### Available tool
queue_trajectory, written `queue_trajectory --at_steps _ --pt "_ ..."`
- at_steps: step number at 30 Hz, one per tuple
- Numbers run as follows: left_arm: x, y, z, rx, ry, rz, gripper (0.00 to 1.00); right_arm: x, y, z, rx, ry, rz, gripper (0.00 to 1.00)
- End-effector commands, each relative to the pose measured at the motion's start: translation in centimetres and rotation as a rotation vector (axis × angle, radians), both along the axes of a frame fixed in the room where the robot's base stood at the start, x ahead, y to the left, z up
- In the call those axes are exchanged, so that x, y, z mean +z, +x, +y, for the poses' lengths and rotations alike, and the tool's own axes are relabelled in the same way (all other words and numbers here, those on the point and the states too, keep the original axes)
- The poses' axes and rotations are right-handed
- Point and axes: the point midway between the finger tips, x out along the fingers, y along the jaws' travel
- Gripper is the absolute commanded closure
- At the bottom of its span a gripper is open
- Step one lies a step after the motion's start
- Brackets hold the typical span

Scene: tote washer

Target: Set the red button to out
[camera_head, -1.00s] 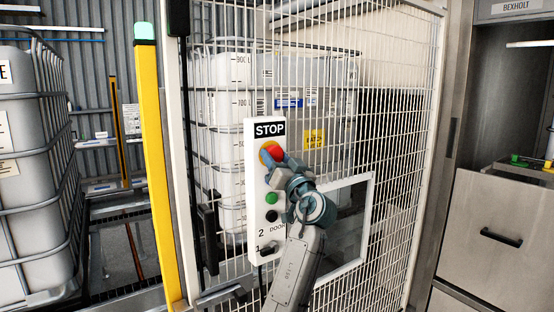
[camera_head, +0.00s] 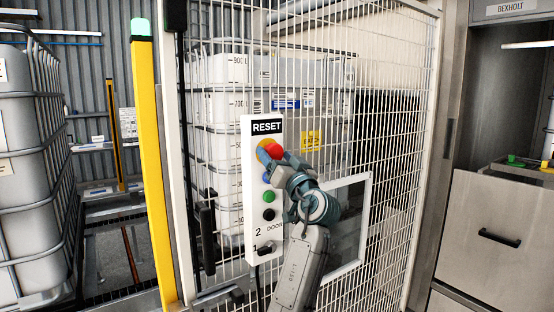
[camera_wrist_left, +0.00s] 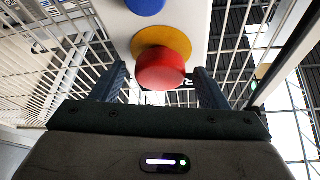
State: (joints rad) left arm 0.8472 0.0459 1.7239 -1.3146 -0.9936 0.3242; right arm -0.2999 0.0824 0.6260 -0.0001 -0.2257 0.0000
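The red button (camera_head: 274,151) sits in a yellow collar (camera_head: 266,143) near the top of a white panel (camera_head: 249,205) on the mesh door. The sign (camera_head: 267,127) above it reads RESET. My left gripper (camera_head: 272,160) is right at the button and partly covers it. In the left wrist view, the red button (camera_wrist_left: 160,70) stands proud of its yellow collar (camera_wrist_left: 161,40). My left gripper (camera_wrist_left: 162,86) is open there, one finger on each side of the button, with gaps visible. My right gripper is in neither view.
Below the red button are a blue button (camera_head: 267,178), a green button (camera_head: 268,197), a black button (camera_head: 269,214) and a selector marked 1 and 2 (camera_head: 264,248). A yellow post (camera_head: 151,150) stands left of the door. A steel cabinet (camera_head: 500,240) stands right.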

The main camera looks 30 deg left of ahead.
Motion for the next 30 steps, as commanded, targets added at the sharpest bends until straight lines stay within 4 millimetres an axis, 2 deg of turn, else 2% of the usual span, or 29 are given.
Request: queue_trajectory --at_steps 11,17,24,30 --pt "-0.4 -0.2 -0.5 -0.001 0.0 0.0 0.31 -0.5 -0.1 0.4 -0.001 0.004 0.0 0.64" --pt "-2.0 -1.7 -3.3 -0.005 -0.003 -0.001 0.31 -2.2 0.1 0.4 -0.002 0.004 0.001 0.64" --pt "-3.6 -3.7 -7.0 -0.003 -0.003 0.0 0.31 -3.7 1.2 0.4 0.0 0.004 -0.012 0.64" --pt "-4.0 -4.6 -8.6 -0.002 -0.001 0.0 0.31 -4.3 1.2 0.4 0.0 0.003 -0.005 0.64"
